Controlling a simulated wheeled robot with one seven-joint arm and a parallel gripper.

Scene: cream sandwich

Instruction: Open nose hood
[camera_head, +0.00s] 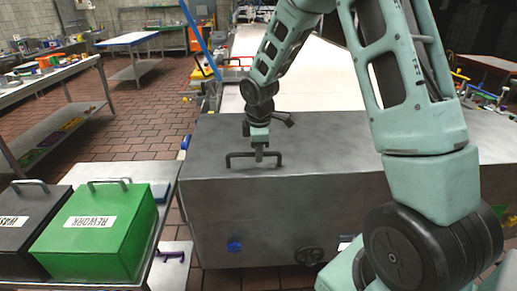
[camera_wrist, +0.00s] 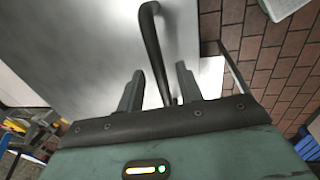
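The nose hood (camera_head: 330,135) is a large dark grey metal box-like body with a flat top, and it looks closed. A black bar handle (camera_head: 238,156) stands near the left of its front top edge. My gripper (camera_head: 259,156) reaches down from above at the middle of this handle. In the wrist view, my gripper (camera_wrist: 157,72) has its two fingers spread, with the handle (camera_wrist: 151,40) running between them. Gaps show on both sides of the bar, so the fingers are not closed on it. The hood surface (camera_wrist: 100,50) fills the left of that view.
A green REWORK box (camera_head: 95,245) and a black box (camera_head: 25,235) stand on a bench at the lower left. A blue knob (camera_head: 235,246) and a dark round knob (camera_head: 309,256) sit on the front face. Brick floor (camera_head: 150,115) is open at left.

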